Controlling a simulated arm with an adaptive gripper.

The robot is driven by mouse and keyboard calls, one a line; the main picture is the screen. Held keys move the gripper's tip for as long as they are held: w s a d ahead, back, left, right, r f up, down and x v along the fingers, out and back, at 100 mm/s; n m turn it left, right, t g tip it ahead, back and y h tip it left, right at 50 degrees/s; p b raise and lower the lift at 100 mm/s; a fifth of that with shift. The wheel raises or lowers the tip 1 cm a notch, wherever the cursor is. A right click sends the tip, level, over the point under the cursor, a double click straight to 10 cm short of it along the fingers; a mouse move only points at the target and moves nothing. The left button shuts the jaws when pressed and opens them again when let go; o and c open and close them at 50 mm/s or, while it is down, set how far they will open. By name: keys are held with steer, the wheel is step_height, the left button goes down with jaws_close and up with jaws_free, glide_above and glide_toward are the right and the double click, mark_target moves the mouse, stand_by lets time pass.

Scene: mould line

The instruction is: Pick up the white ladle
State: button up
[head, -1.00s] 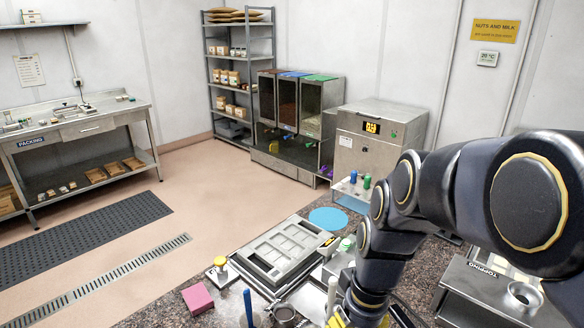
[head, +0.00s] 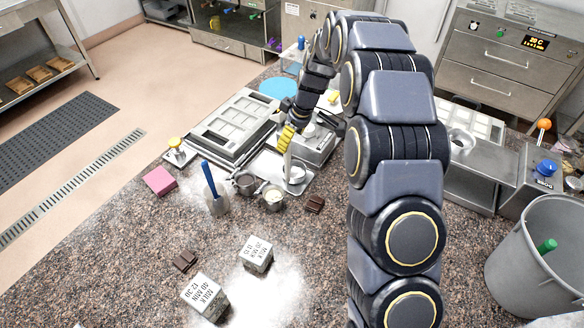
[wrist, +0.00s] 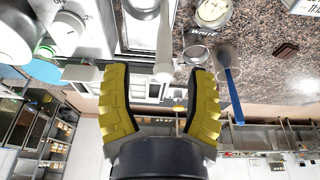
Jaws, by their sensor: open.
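The white ladle shows as a pale upright handle (head: 288,166) at the metal tray, just below my gripper (head: 286,138) in the head view. In the wrist view the white handle (wrist: 164,45) runs down from the top edge, and its end lies between the yellow fingertips of my gripper (wrist: 161,76). The fingers are apart, with a gap on each side of the handle. The ladle's bowl is hard to make out.
A blue-handled spatula (head: 208,180) stands left of the ladle, beside metal pots (head: 273,198). A mould (head: 235,125) lies behind left. A pink sponge (head: 159,180), milk cartons (head: 257,254) and chocolate pieces (head: 315,204) are around. The front counter is mostly clear.

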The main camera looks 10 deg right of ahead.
mark_target(285, 159)
steer(key=x, duration=0.5)
steer(key=shift+s+a, duration=0.1)
steer(key=shift+a, duration=0.15)
jaws_close()
